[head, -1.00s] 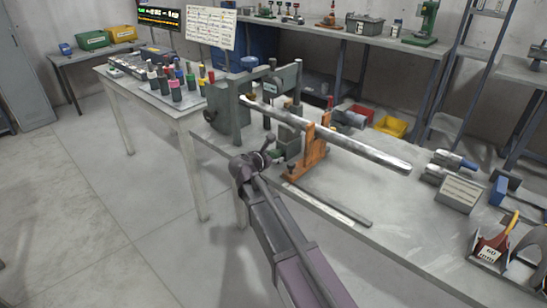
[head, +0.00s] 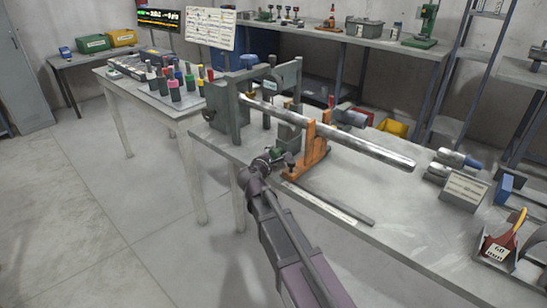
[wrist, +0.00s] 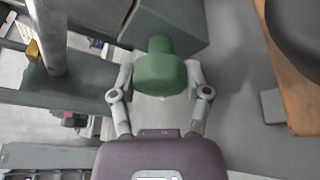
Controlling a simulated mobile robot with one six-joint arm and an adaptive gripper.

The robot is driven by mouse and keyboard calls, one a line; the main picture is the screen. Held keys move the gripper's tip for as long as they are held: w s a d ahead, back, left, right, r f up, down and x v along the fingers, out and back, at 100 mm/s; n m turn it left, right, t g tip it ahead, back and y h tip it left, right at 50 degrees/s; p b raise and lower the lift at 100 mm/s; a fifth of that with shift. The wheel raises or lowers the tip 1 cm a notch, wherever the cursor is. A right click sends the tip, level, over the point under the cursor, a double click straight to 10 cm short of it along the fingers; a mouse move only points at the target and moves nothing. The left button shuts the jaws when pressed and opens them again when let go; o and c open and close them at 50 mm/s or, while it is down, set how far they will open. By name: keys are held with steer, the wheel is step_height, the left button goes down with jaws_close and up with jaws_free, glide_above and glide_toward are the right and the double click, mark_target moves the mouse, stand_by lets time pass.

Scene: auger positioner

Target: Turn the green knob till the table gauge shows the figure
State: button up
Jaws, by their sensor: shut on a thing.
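In the wrist view the green knob (wrist: 158,75) sits between the two fingers of my gripper (wrist: 160,82). The fingers are shut on its sides. The knob stands out from a grey block (wrist: 185,25). In the head view my gripper (head: 277,153) is at the near side of the grey-green machine frame (head: 222,112), left of the orange stand (head: 309,158). A long metal bar (head: 340,138) rests on the stand. The table gauge and its figure cannot be made out in either view.
The workbench (head: 375,228) carries metal cylinders and a labelled grey box (head: 464,190) at the right. A flat strip (head: 330,205) lies near its front edge. A side table (head: 120,115) with coloured-top tools is at the left. The floor at the left is clear.

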stand_by(0.5)
steer(key=o, duration=1.1)
steer(key=shift+o, duration=0.2)
steer(key=shift+n+p, duration=0.3)
steer(key=shift+p, duration=0.05)
